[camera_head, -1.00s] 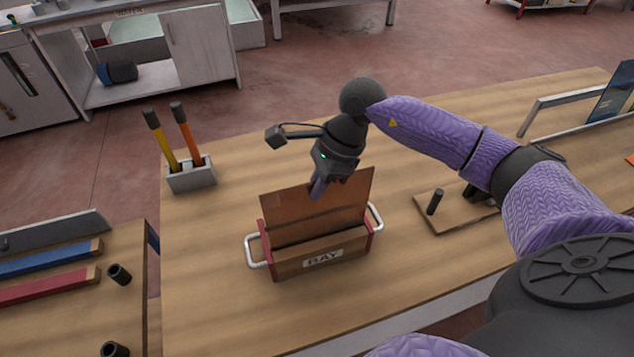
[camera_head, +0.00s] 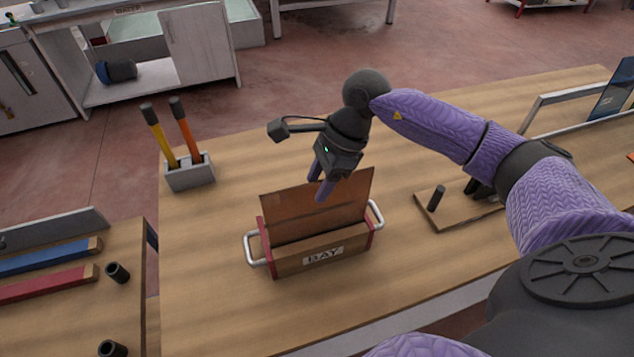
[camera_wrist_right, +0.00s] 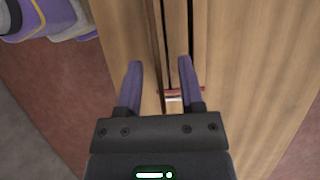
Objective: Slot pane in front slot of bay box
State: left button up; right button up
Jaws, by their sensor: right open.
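The bay box (camera_head: 290,267) is a wooden box with red ends, white side handles and a BAY label, on the table. A brown pane (camera_head: 349,194) stands upright in it, its top well above the front wall; I cannot tell for sure which slot holds it. My right gripper (camera_head: 319,187) is open at the pane's upper edge, fingers pointing down. In the right wrist view my gripper (camera_wrist_right: 160,82) has its two fingers apart, with the narrow slots of the box (camera_wrist_right: 172,50) showing between and beyond them. My left gripper is out of view.
A grey holder (camera_head: 190,174) with yellow and orange-handled tools stands at the back left. A wooden board with a dark peg (camera_head: 436,199) lies to the right. A metal frame with a blue pane (camera_head: 612,88) stands far right. The table in front of the box is clear.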

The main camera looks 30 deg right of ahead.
jog(key=v, duration=0.9)
jog(key=shift+f, duration=0.1)
